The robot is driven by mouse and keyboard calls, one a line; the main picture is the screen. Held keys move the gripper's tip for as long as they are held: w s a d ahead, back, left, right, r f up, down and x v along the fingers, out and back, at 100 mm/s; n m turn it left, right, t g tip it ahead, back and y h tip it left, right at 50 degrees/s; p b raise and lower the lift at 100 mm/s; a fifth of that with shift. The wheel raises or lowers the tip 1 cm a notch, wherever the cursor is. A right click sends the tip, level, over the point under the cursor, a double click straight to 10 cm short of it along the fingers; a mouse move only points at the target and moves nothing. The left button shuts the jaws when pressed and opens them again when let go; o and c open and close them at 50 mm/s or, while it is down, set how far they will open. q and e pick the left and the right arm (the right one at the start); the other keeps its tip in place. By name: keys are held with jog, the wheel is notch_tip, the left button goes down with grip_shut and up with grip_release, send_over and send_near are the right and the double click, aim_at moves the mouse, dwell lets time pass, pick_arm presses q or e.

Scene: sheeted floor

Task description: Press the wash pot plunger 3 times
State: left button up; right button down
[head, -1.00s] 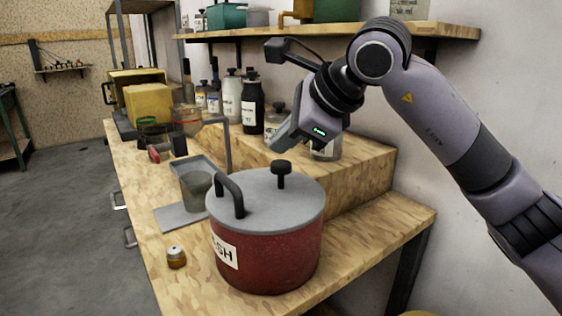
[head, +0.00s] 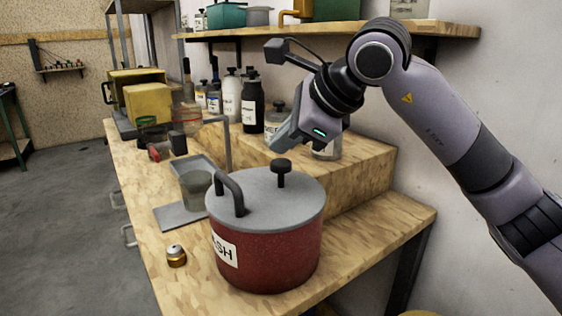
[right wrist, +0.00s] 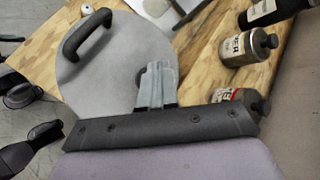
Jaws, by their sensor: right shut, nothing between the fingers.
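The wash pot (head: 285,255) is a red pot with a flat grey lid and a partly visible white label, standing on the wooden bench. Its black plunger knob (head: 281,167) rises upright from the lid, and a black curved handle (head: 232,195) stands at the lid's left. My right gripper (head: 280,143) is shut and empty, just above and behind the knob, and looks apart from it. In the right wrist view the shut fingers (right wrist: 158,85) lie over the lid's edge (right wrist: 90,85), with a dark round part of the knob partly hidden behind them. My left gripper is not in view.
Several bottles, including a black one (head: 252,103), stand behind the pot near the raised wooden step (head: 350,175). A grey cup (head: 196,188) and a small brass jar (head: 176,256) are at the pot's left. A shelf (head: 350,33) runs above.

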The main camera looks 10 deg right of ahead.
aim_at(280, 161)
jog(key=shift+f, duration=0.3)
jog(key=shift+f+b, duration=1.1)
jog(key=shift+f, duration=0.2)
dwell(0.9)
dwell(0.3)
jog(key=shift+r+p, duration=1.25)
jog(key=shift+r, duration=0.45)
notch_tip(280, 161, up, 5)
jog(key=p, duration=0.4)
jog(key=shift+r, duration=0.1)
dwell(1.7)
